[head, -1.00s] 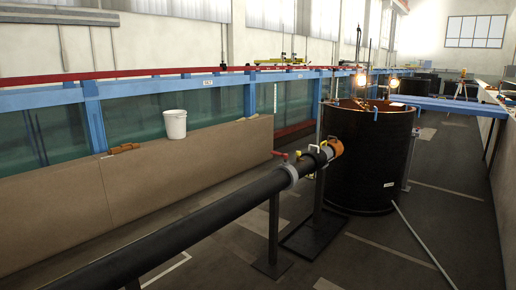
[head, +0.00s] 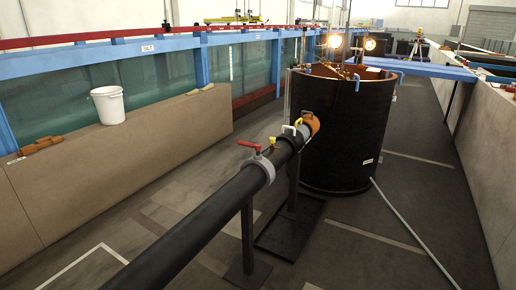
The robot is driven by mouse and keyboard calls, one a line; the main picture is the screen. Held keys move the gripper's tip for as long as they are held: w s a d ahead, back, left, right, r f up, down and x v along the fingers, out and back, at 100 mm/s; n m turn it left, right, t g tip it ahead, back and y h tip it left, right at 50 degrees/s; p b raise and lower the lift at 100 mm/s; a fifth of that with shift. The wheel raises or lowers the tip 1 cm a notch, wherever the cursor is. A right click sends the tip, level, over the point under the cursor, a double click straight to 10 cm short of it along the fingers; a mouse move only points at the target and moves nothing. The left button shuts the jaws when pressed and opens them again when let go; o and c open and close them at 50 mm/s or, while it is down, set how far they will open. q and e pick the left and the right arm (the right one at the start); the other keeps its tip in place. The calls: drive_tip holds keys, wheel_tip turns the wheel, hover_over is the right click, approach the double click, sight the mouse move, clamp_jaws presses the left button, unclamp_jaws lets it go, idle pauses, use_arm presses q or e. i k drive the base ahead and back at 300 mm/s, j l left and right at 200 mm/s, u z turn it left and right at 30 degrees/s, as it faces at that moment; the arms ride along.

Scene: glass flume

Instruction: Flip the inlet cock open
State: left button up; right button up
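A black pipe (head: 200,222) runs from the lower left up to a large black round tank (head: 345,135). A grey collar on the pipe carries a valve with a red lever (head: 250,146), which points left, roughly across the pipe. Nearer the tank, a white handle (head: 289,128) and a yellow handle (head: 298,122) stand on the pipe beside an orange fitting (head: 311,122). I cannot tell which of these handles is the inlet cock. Neither of my grippers is in view.
Dark stands (head: 248,240) hold the pipe up from the floor. A tan low wall (head: 150,150) with a white bucket (head: 108,104) on it runs along the left, before the blue-framed glass flume (head: 105,52). A pale pole (head: 415,233) slants across the floor at right.

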sight(257, 147)
drive_tip(key=i+j+u, duration=0.15)
drive_tip(key=i+l+u, duration=0.2)
drive_tip(key=l+u, duration=0.25)
drive_tip(key=i+l+u, duration=0.15)
drive_tip(key=l+u, duration=0.15)
drive_tip(key=u, duration=0.15)
drive_tip(key=i+l+u, duration=0.1)
drive_tip(key=l, duration=0.5)
drive_tip(key=i+l, duration=0.15)
drive_tip(key=l, duration=0.45)
drive_tip(key=i+l+u, duration=0.15)
drive_tip(key=l, duration=1.1)
drive_tip(key=i+u, duration=0.05)
